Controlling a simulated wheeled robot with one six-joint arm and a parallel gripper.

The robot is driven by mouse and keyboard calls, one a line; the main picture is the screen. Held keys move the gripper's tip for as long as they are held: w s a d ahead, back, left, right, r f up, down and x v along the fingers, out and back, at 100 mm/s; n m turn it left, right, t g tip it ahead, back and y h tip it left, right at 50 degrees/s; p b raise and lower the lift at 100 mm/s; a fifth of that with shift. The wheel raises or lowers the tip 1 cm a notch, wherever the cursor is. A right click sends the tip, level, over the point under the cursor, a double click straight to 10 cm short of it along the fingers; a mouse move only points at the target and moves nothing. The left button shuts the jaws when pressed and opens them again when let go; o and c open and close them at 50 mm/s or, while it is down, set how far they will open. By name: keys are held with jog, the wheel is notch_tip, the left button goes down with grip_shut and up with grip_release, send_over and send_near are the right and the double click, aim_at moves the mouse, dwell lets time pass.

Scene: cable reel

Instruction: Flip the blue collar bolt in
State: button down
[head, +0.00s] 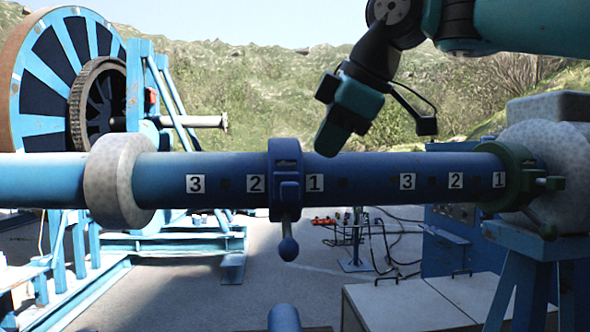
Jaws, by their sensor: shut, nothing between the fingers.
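The blue collar (270,180) sits around the blue horizontal shaft (380,182), between the labels 2 and 1 of the left number set. Its bolt (289,235) hangs straight down below the shaft and ends in a round blue knob. My gripper (330,150) is above the shaft, to the right of the blue collar, pointing down and slightly left. It is shut and empty, its tip near the shaft's upper edge. I cannot tell whether it touches the shaft.
A green collar (515,178) with its own bolt is at the shaft's right end, by a pale round block (550,150). A thick grey ring (113,180) surrounds the shaft on the left. A large blue reel (50,80) stands behind. A pale box (420,303) is low in front.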

aim_at(297, 186)
jog(key=shift+r, duration=0.1)
dwell(0.3)
jog(key=w+a+f+p, duration=0.1)
jog(key=w+f, duration=0.1)
jog(key=w+a+f+p, duration=0.1)
jog(key=w+f, duration=0.2)
jog(key=w+a+f+p, duration=0.1)
jog(key=w+a+f, duration=0.1)
jog(key=shift+w+f, duration=0.2)
jog(key=shift+w+a+f+p, duration=0.1)
jog(key=shift+w+f+p, duration=0.1)
jog(key=shift+w+p, duration=0.3)
jog(key=shift+w, duration=0.15)
